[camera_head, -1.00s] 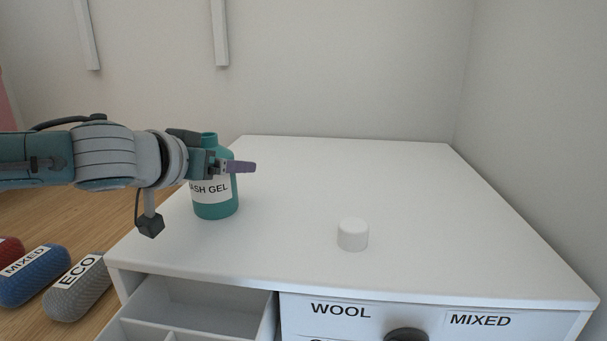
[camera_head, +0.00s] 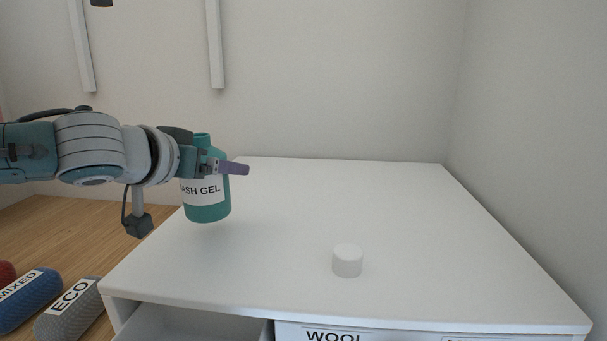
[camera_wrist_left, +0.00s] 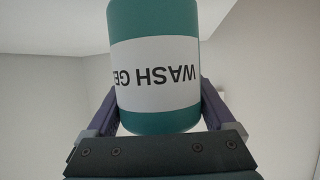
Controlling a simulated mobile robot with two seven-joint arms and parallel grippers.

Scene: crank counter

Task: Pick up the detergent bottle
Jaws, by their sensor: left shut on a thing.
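The detergent bottle (camera_head: 206,206) is teal with a white "WASH GEL" label and stands upright over the left part of the white counter. Its neck has no cap on it. My left gripper (camera_head: 234,168) comes in from the left and is shut around the bottle's upper body. In the left wrist view the bottle (camera_wrist_left: 155,122) sits between the two fingers, with its label upside down. The bottle appears held a little above the counter top. My right gripper is not in view.
A small white cylinder, like a cap, (camera_head: 347,260) stands on the white counter (camera_head: 440,240). An open drawer (camera_head: 190,325) juts out at the front left. Blue "MIXED" (camera_head: 35,298) and grey "ECO" (camera_head: 68,312) rolls lie lower left.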

